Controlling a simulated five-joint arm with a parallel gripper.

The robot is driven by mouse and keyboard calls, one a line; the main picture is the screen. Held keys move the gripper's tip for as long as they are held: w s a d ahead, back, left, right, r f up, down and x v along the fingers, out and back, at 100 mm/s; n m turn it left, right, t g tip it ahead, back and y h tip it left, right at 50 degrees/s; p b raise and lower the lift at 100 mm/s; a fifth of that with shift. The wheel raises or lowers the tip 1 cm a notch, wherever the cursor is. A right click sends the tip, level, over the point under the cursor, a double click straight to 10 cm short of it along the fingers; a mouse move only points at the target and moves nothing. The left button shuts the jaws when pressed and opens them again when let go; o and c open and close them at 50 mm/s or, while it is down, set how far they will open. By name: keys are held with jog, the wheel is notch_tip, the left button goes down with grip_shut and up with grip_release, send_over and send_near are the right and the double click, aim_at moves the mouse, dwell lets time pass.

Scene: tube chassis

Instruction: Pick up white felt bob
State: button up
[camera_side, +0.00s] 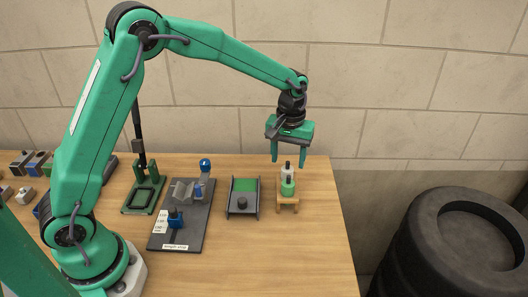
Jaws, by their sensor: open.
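A small piece (287,170), white with a dark tip, stands upright at the wooden stand (281,208) near the table's right side; it looks like the white felt bob. A light green round part (287,187) shows just below it, and I cannot tell whether the two are joined. My gripper (288,157) points down with its two green fingers apart. The fingertips appear at about the height of the dark tip, one on each side in the picture. The gap between them looks empty.
Left of the stand are a dark tray with a green panel (244,185) and a grey plate (192,236) with blue parts. A green frame (145,190) with a dark post stands farther left. The front right of the table (310,255) is clear. Black tyres (450,240) stand beyond its right edge.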

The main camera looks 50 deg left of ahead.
jog(key=shift+w+f, duration=0.1)
jog(key=shift+f, duration=2.25)
jog(key=shift+c, duration=0.3)
jog(key=c, duration=1)
